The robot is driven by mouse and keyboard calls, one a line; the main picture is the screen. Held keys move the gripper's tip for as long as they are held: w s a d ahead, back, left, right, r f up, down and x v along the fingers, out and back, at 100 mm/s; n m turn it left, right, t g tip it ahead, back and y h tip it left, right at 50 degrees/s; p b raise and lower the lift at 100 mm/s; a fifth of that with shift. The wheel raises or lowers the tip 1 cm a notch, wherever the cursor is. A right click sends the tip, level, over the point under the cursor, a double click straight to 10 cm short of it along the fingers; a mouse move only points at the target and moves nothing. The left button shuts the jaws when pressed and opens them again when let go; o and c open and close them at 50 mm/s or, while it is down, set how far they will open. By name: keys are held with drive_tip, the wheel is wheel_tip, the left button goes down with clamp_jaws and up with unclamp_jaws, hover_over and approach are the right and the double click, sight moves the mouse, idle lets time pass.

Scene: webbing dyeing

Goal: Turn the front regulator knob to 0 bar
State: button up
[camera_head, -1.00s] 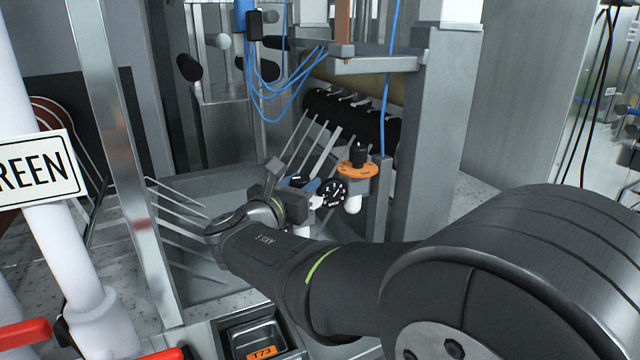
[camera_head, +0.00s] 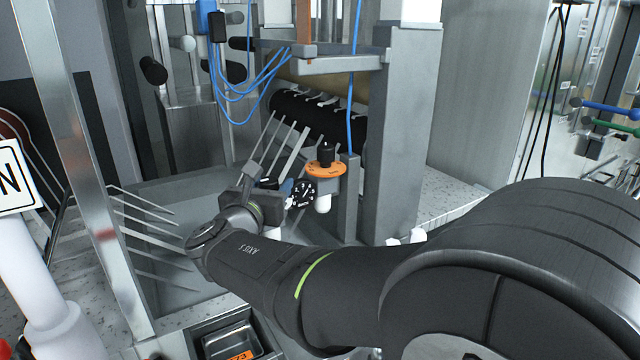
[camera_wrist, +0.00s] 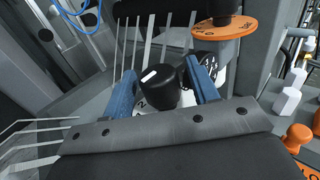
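A black regulator knob (camera_wrist: 158,82) with a white pointer mark sits on a white numbered dial (camera_wrist: 140,103) in the wrist view. The mark points to the upper left there. My gripper (camera_wrist: 163,84) has its two blue fingers on either side of this knob, with a narrow gap visible at the left. It looks open around the knob, not clamped. In the head view, my gripper (camera_head: 278,186) is at the regulator and its wrist partly hides it. A black round gauge (camera_head: 302,193) with white marks is just right of the fingers; its reading is too small to tell.
A second black knob (camera_head: 326,154) stands on an orange disc (camera_head: 325,170), close behind and right of my gripper. Blue hoses (camera_head: 235,95) hang above. Metal rods fan out at the left, and a grey post (camera_head: 400,130) stands at the right.

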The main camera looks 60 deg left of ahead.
drive_tip(key=v, duration=1.7)
drive_tip(key=shift+s, duration=0.2)
drive_tip(key=shift+d+r, duration=0.1)
drive_tip(key=shift+d, duration=0.05)
drive_tip(key=x, duration=1.7)
drive_tip(key=shift+w, duration=0.2)
